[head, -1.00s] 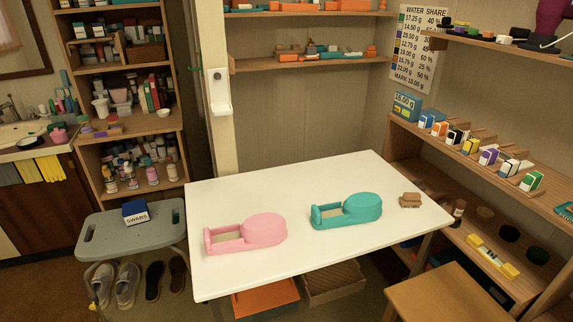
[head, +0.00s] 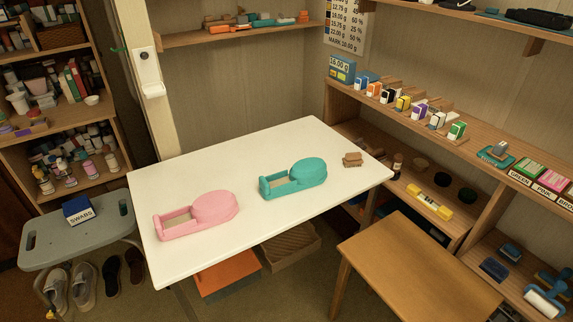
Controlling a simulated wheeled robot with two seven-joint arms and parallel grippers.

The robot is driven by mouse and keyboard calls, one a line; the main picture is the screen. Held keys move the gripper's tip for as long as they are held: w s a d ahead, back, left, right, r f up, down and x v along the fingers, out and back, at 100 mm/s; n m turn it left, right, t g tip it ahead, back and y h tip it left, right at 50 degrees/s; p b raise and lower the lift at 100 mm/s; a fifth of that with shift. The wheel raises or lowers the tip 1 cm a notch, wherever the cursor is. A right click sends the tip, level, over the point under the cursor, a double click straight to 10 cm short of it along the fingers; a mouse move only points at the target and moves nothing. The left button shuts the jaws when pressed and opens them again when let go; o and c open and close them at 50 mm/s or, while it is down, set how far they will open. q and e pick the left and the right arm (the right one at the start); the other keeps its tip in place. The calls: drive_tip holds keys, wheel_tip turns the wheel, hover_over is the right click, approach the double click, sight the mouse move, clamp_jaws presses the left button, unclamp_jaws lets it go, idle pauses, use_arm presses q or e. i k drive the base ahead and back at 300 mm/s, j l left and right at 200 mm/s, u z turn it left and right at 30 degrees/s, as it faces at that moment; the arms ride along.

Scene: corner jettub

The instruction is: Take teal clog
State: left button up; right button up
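The teal clog (head: 294,178) lies on the white table (head: 240,146), right of its middle. It has a rounded closed end at the right and an open, frame-like end at the left. A similar pink clog (head: 197,215) lies to its left and nearer the front edge. The two clogs are apart. Neither of my grippers shows in the head view.
A small brown block (head: 352,159) lies on the table right of the teal clog. A wooden stool or small table (head: 420,265) stands at front right. A grey stool (head: 75,235) with a swabs box (head: 78,209) stands left. Shelves (head: 420,135) line the right wall.

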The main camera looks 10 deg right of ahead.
sight(308, 173)
drive_tip(key=i+l+u, duration=0.15)
drive_tip(key=l+u, duration=0.2)
drive_tip(key=i+l+u, duration=0.15)
drive_tip(key=l+u, duration=0.6)
